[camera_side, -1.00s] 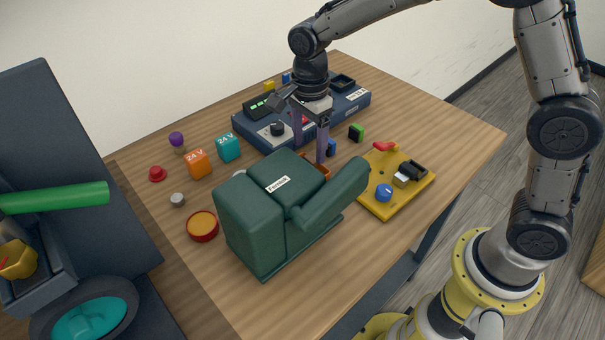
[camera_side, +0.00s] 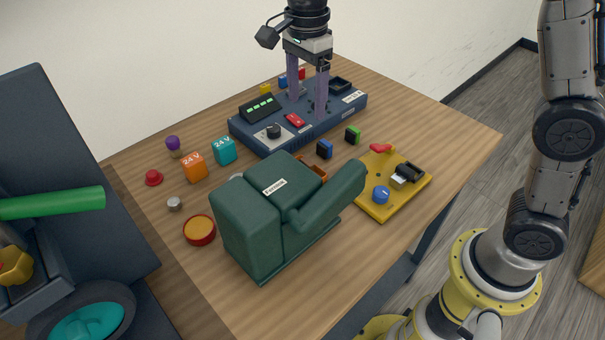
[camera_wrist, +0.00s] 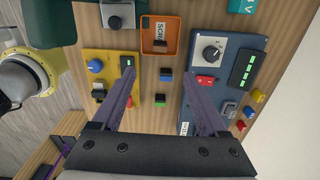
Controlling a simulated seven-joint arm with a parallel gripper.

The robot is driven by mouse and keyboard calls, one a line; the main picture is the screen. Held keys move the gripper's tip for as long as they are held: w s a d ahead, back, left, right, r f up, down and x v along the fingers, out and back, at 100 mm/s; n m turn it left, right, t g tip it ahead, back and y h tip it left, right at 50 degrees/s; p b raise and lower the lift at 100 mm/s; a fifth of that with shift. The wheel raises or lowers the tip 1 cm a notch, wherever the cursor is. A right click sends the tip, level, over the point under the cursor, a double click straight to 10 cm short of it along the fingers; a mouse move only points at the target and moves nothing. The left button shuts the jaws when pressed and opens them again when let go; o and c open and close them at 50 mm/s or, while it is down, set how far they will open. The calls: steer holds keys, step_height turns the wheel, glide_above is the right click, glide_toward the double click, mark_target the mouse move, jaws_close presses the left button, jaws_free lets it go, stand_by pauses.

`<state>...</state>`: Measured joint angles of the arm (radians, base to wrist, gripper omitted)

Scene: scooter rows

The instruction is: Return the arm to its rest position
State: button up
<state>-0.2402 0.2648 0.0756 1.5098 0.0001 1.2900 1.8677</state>
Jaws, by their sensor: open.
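My gripper (camera_side: 307,106) is open and empty. In the side view it points down above the navy control panel (camera_side: 262,147), clear of the loose blocks. In the wrist view my gripper's two purple fingers (camera_wrist: 160,70) stand wide apart with nothing between them. The yellow plate (camera_wrist: 87,58) lies beyond the left finger and the navy panel shows on the right.
A dark green padded armchair-like form (camera_side: 250,234) stands at the table's front and partly hides an orange tray (camera_wrist: 174,52). Cubes marked 24V, an orange one (camera_side: 194,168) and a teal one (camera_side: 224,151), stand left. The wooden table's (camera_side: 440,135) right end is clear.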

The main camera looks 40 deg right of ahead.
steer(key=s+d+r+n+t, duration=0.25)
steer(key=s+d+r, duration=0.55)
steer(key=s, duration=0.4)
steer(key=s+d+f+n+t, duration=0.2)
steer(key=s+f+n, duration=0.5)
steer(key=s+n, duration=0.5)
steer(key=n+t, duration=0.1)
steer(key=n, duration=0.3)
steer(key=shift+s+f, duration=0.4)
